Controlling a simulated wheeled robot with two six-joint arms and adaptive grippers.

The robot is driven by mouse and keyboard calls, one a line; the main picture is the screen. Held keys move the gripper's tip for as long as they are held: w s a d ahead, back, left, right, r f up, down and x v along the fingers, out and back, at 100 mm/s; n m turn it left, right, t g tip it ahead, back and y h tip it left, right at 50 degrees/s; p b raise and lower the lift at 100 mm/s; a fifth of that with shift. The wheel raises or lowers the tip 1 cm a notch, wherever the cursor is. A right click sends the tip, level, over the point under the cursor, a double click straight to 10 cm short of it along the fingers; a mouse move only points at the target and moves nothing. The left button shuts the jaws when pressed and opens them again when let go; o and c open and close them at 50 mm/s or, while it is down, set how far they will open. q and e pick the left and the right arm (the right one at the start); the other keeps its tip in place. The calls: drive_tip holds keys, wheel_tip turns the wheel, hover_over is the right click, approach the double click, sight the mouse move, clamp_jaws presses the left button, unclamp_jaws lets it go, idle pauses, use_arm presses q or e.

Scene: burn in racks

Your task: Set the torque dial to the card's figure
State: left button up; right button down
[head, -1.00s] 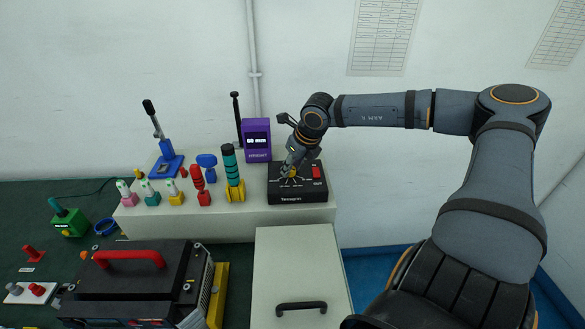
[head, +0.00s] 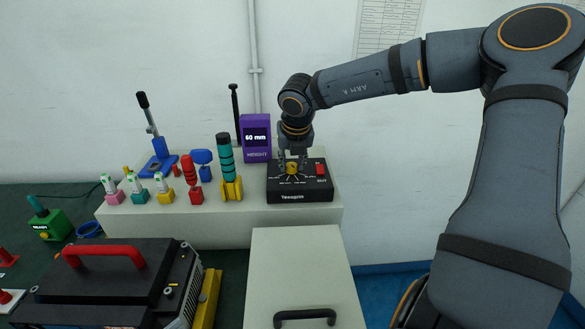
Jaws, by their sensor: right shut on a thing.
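The torque unit (head: 302,193) is a black box on the pale raised shelf, with a yellow dial (head: 292,168) on top, white scale marks around it and a red switch at its right. My right gripper (head: 292,166) points straight down over the box and is shut on the yellow dial. The dial's exact setting is too small to read. My left gripper is out of view. I cannot make out a card with a torque figure; the purple height gauge (head: 256,153) behind the box reads "60 mm".
Several coloured tools stand left of the box, among them a teal-ringed driver (head: 226,157) in a yellow holder. A blue lever press (head: 158,160) stands further left. A black case with a red handle (head: 104,256) and a pale cabinet (head: 303,262) are in front.

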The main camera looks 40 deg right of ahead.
idle(0.4)
drive_tip(key=c, duration=1)
unclamp_jaws()
